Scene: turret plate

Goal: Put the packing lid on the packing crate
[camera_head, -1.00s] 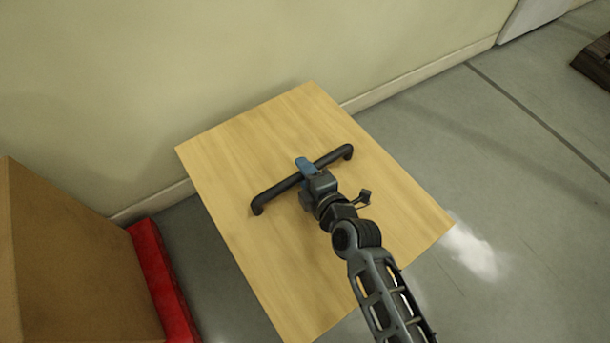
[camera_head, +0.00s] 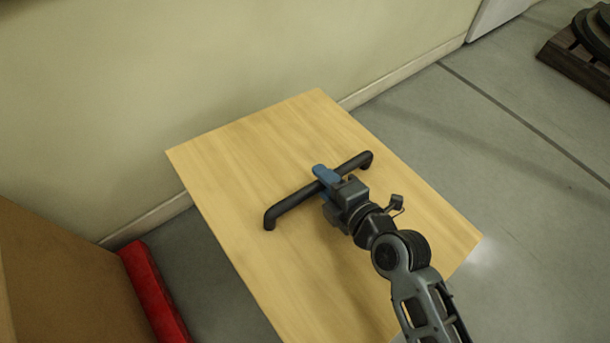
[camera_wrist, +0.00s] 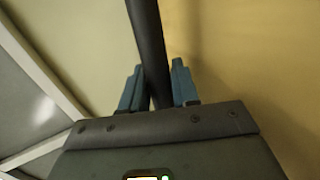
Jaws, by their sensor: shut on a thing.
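The packing lid (camera_head: 240,160) is a flat square wooden panel with a long black bar handle (camera_head: 285,208) across its top. My gripper (camera_head: 328,180) is shut on the middle of the handle. In the wrist view, its two blue fingers (camera_wrist: 157,88) stand on either side of the black bar (camera_wrist: 148,35). The lid looks roughly level and hides whatever is under it. I see no packing crate that I can tell for certain.
A large brown box (camera_head: 60,275) stands at the lower left beside a red block (camera_head: 152,290). A pale wall (camera_head: 200,60) runs behind the lid. Grey floor (camera_head: 480,150) is open on the right. A dark slatted object (camera_head: 575,60) sits at the upper right.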

